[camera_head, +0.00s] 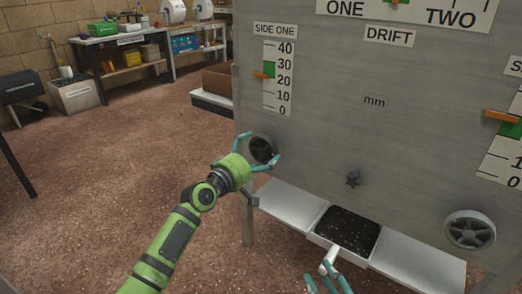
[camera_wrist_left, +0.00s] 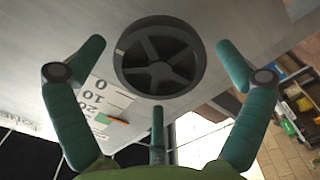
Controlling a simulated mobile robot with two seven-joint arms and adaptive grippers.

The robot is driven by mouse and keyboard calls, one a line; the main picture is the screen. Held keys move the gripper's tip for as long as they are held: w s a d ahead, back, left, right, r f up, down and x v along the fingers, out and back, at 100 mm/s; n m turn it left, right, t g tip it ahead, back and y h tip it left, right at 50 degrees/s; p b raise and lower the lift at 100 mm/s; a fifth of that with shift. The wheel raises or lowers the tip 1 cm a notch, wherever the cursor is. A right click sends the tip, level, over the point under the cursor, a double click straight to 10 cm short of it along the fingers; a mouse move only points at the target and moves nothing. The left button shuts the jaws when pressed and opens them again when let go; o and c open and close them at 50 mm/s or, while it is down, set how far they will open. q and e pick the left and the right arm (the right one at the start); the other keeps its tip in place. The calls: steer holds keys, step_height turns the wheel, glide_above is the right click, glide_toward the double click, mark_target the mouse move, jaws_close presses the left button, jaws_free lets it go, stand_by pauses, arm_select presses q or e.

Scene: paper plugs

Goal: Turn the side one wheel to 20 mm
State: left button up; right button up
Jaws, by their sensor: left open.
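The side one wheel (camera_head: 262,149) is a dark spoked hand wheel low on the left of the grey panel. It shows large in the left wrist view (camera_wrist_left: 159,57). My left gripper (camera_head: 260,148) is open, its teal fingers spread around the wheel; in the wrist view gaps show between fingers and rim. The side one scale (camera_head: 284,80) runs from 0 to 40. Its orange pointer (camera_head: 262,75) stands between 20 and 30, near the lower end of the green band (camera_head: 269,69). My right gripper (camera_head: 328,281) shows only its spread fingertips at the bottom edge.
A black-filled tray (camera_head: 346,230) with a white handle (camera_head: 329,261) sits between metal shelves, near my right fingers. A small dark knob (camera_head: 353,178) and another wheel (camera_head: 470,230) are on the panel. Open floor lies left; workbenches (camera_head: 120,60) stand behind.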

mark_target(261, 151)
arm_select(q)
steer(key=shift+p+v, duration=0.8)
steer(key=shift+v, duration=0.5)
steer(key=shift+s+a, duration=0.25)
steer(key=shift+s, duration=0.05)
steer(key=shift+p+v, duration=1.15)
steer(key=shift+v, duration=0.85)
